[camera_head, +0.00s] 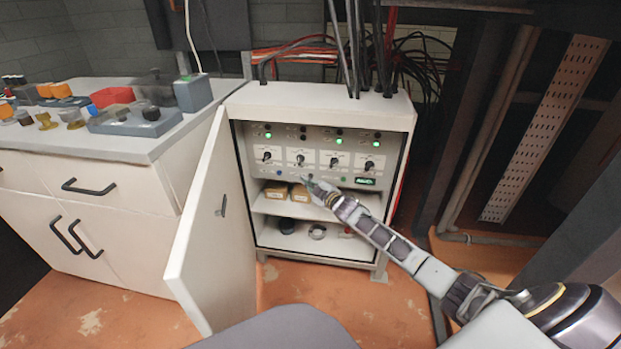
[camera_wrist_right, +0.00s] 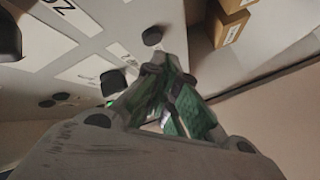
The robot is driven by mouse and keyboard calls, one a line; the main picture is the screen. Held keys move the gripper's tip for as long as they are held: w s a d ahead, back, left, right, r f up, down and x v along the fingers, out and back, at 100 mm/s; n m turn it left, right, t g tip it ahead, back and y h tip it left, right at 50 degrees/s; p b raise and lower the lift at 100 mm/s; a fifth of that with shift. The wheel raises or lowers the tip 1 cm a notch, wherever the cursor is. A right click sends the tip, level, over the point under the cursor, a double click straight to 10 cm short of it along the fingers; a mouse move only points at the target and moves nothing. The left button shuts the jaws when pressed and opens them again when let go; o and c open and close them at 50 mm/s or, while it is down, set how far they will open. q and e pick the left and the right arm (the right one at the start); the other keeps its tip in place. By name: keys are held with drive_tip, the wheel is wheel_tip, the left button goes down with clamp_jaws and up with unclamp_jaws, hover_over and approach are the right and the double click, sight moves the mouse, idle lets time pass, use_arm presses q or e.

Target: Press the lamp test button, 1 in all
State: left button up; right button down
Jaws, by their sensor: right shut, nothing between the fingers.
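The open white cabinet (camera_head: 335,103) holds a control panel (camera_head: 312,137) with a row of black rotary switches and green lamps above them. Below the switches is a row of small buttons, with a blue one (camera_head: 279,172) and a green one (camera_head: 343,179) visible. I cannot read which is the lamp test button. My right gripper (camera_head: 308,180) is shut and empty, its tips in front of the button row. In the right wrist view the shut fingertips (camera_wrist_right: 168,66) are close to a dark round button (camera_wrist_right: 152,36); I cannot tell whether they touch. My left gripper is out of view.
The cabinet door (camera_head: 208,235) stands open to the left. A shelf below the panel holds yellow-brown boxes (camera_head: 300,196). A white counter (camera_head: 90,145) with various parts stands at the left. A small green display (camera_head: 365,181) sits at the panel's lower right.

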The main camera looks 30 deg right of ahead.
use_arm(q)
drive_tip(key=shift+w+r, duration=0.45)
use_arm(e)
drive_tip(key=shift+w+d, duration=0.25)
drive_tip(key=shift+w, duration=0.1)
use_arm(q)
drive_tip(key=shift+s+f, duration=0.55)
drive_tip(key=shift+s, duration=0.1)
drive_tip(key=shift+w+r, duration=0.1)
use_arm(e)
drive_tip(key=shift+w, duration=0.1)
